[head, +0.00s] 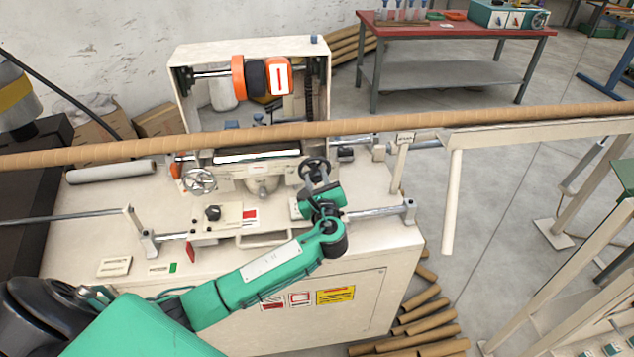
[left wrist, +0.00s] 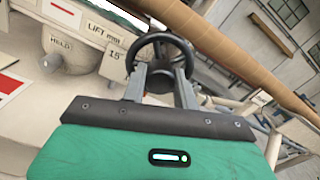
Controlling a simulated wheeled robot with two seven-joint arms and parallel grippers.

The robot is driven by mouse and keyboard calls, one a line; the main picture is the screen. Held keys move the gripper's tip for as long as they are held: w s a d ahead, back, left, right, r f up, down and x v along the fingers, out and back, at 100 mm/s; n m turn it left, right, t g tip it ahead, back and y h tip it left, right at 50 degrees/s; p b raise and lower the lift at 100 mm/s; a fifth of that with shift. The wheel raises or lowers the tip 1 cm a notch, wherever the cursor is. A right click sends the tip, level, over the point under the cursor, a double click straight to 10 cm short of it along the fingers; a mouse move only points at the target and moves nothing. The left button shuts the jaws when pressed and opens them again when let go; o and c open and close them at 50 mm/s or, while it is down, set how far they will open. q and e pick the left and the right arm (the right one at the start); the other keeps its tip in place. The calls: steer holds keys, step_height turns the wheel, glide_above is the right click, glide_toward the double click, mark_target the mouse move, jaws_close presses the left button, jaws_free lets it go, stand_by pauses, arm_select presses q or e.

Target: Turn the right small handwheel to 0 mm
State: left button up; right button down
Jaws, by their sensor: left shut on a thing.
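The right small handwheel (head: 314,167), a dark wheel with spokes, stands on the winder's front right. In the left wrist view the black handwheel (left wrist: 160,42) faces me at the fingertips. My left gripper (head: 317,184) reaches it from the front and is shut on it; in the left wrist view the two grey fingers (left wrist: 160,78) overlap its lower part. Beside the wheel, a white plate reads "LIFT mm" (left wrist: 104,33) and a smaller tag reads "15" (left wrist: 114,58). My right gripper is not in view.
A paler handwheel (head: 200,181) sits further left on the machine. A long brown cardboard tube (head: 480,115) crosses above and behind the handwheels. A metal rail (head: 375,210) runs close right of my gripper. A "HELD" label (left wrist: 61,44) is on the round fitting left of the wheel.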

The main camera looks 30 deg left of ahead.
arm_select(q)
steer(key=n+b, duration=0.1)
steer(key=n, duration=0.2)
steer(key=n+b, duration=0.1)
steer(key=shift+f+n+b, duration=0.25)
steer(key=shift+n+b, duration=0.05)
steer(key=shift+n, duration=0.1)
steer(key=n+b, duration=0.3)
steer(key=n, duration=0.2)
steer(key=shift+r+b, duration=0.1)
steer(key=shift+b, duration=0.3)
steer(key=shift+n+b, duration=0.4)
steer(key=shift+n, duration=0.6)
steer(key=shift+r, duration=0.1)
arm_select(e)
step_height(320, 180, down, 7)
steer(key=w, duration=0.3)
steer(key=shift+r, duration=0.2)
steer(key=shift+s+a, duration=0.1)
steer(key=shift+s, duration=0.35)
arm_select(q)
steer(key=o, duration=1)
steer(key=shift+c, duration=0.2)
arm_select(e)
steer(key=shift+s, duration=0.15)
